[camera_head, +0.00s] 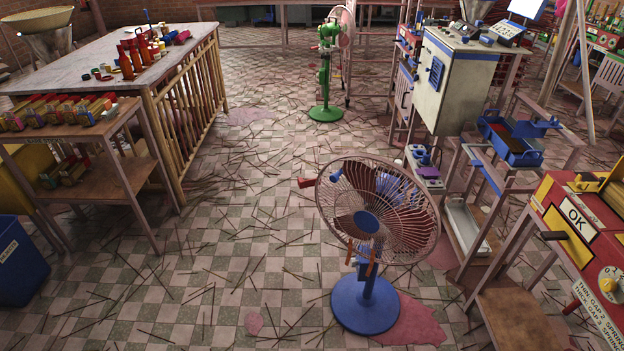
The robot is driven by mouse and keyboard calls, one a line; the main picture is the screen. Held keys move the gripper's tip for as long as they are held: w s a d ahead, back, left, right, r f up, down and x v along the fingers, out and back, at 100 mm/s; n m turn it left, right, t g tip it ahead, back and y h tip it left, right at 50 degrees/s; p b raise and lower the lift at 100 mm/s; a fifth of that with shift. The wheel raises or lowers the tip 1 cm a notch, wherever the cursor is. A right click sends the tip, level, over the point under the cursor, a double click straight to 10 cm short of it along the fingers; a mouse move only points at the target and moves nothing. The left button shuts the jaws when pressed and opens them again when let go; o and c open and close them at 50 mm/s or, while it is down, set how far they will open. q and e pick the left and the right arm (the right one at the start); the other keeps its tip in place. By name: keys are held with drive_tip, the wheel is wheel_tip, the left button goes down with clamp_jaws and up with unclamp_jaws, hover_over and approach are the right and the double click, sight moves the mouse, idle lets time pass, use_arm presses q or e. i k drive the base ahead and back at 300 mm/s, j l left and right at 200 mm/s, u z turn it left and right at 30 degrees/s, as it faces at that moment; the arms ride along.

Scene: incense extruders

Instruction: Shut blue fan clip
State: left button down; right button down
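A standing fan with a blue round base, blue post and blue hub (366,222) stands on the floor in the lower middle. Its round wire cage faces me, tilted slightly upward. A small blue piece (335,177) sits at the cage's upper left rim and may be the clip; I cannot tell whether it is open or shut. A red piece (306,183) sticks out to the left beside it. Two orange-red upright pieces (372,261) show below the hub in front of the post. Neither of my grippers is in view.
A green fan (325,70) stands farther back. A wooden table (90,62) and a shelf with coloured boxes are at left, with a blue bin (18,262). Machines, including a red one (590,225), line the right. Thin sticks litter the checkered floor.

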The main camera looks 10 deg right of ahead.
sight(302, 183)
drive_tip(key=i+j+z, duration=0.15)
drive_tip(key=z, duration=0.25)
drive_tip(key=i+j+z, duration=0.2)
drive_tip(key=z, duration=0.2)
drive_tip(key=i+j+z, duration=0.1)
drive_tip(key=j+z, duration=0.3)
drive_tip(key=i+j+z, duration=0.1)
drive_tip(key=j, duration=0.5)
drive_tip(key=i+j+z, duration=0.1)
drive_tip(key=i+j, duration=0.15)
drive_tip(key=j, duration=0.4)
drive_tip(key=i+j, duration=0.15)
drive_tip(key=j, duration=0.5)
drive_tip(key=i+j+z, duration=0.15)
drive_tip(key=j, duration=0.45)
drive_tip(key=j+z, duration=0.1)
drive_tip(key=j, duration=0.55)
drive_tip(key=i+j+z, duration=0.1)
drive_tip(key=j, duration=0.55)
